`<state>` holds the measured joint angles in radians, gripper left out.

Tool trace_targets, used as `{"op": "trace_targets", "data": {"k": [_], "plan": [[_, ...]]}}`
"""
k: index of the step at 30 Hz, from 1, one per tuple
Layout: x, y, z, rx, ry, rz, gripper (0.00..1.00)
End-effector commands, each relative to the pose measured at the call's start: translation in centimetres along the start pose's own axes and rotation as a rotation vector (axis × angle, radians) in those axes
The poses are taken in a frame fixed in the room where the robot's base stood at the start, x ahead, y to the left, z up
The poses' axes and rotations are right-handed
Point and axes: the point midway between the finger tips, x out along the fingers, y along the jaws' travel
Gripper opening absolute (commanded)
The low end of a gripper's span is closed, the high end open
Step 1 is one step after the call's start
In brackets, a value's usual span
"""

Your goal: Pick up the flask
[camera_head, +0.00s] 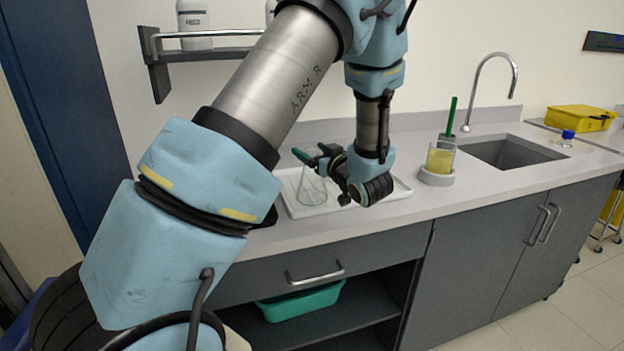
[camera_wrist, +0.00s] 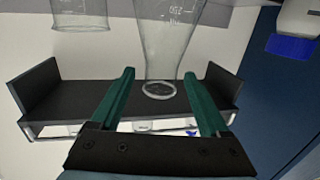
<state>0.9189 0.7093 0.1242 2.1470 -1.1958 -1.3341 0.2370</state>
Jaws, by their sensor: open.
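The flask (camera_head: 312,190) is clear glass and conical, standing upright on a white tray (camera_head: 308,210) on the counter. My gripper (camera_head: 313,158) is at the flask's neck height, its green fingers apart. In the wrist view the flask (camera_wrist: 165,40) appears upside down, its neck and round mouth between the two fingers of my gripper (camera_wrist: 158,73). The fingers show a gap on each side of the neck. How deep the neck sits between them is hard to tell. My wrist hides part of the tray in the head view.
A beaker of yellow liquid (camera_head: 440,158) stands right of the tray, near a green stick (camera_head: 451,117). Farther right are a sink (camera_head: 508,152), a blue-capped bottle (camera_head: 566,139) and a yellow box (camera_head: 578,118). A wall shelf (camera_head: 205,54) holds white bottles above.

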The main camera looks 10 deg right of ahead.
Motion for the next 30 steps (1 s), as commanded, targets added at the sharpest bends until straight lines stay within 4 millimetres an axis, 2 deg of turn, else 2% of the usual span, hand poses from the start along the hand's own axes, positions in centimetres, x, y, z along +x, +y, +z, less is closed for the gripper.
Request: {"op": "trace_targets", "data": {"k": [6, 27, 30], "plan": [[0.04, 0.02, 0.06, 0.0, 0.0, 0.001, 0.78], [0.02, 0.01, 0.05, 0.0, 0.0, 0.001, 0.0], [0.02, 0.01, 0.05, 0.0, 0.0, 0.001, 0.0]]}}
